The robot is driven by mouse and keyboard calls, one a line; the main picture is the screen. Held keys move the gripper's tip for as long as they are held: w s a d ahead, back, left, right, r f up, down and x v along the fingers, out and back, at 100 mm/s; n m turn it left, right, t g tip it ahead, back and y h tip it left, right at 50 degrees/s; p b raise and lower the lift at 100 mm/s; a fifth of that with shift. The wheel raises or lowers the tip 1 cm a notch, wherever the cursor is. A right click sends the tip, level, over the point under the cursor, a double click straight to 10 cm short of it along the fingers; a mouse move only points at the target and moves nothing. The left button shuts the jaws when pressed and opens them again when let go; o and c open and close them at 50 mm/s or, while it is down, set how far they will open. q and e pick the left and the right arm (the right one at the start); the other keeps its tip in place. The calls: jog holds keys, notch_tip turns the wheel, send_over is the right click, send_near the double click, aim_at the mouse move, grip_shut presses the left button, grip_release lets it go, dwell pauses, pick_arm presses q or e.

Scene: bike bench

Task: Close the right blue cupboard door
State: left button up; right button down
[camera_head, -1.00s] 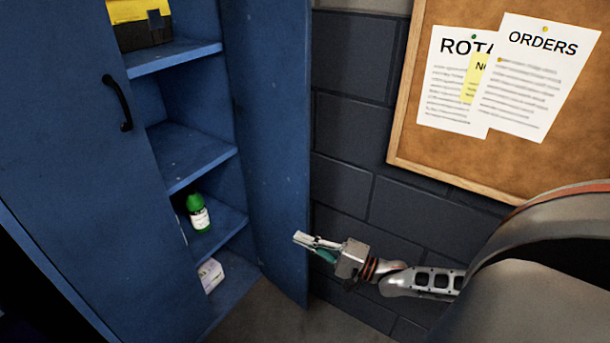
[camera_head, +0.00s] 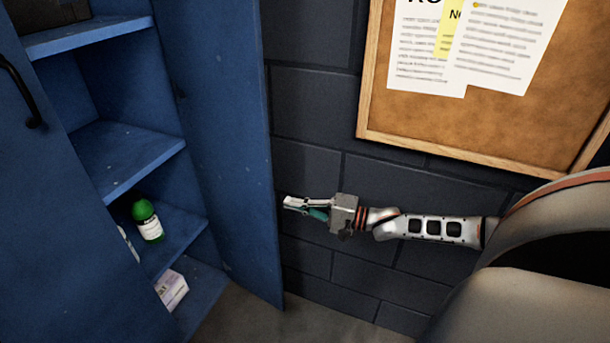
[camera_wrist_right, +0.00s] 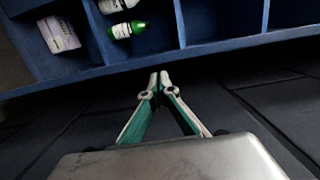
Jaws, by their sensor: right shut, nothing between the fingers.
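The right blue cupboard door (camera_head: 228,150) stands open in the head view, swung out to the right of the shelves. Its face is plain blue and I see no handle on it. My right gripper (camera_head: 287,202) is shut and empty, just right of the door's free edge in the picture. I cannot tell how far apart they are in depth. In the right wrist view its fingertips (camera_wrist_right: 160,76) meet, pointing toward the blue cupboard shelves (camera_wrist_right: 218,25). My left gripper is in neither view.
A green bottle (camera_head: 147,220) and a small white box (camera_head: 171,289) sit on the lower shelves. A dark brick wall (camera_head: 315,130) and a cork board (camera_head: 400,120) are behind my arm.

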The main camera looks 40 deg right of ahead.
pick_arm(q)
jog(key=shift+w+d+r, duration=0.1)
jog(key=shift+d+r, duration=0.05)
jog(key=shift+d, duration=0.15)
pick_arm(e)
jog(key=shift+x, duration=1.2)
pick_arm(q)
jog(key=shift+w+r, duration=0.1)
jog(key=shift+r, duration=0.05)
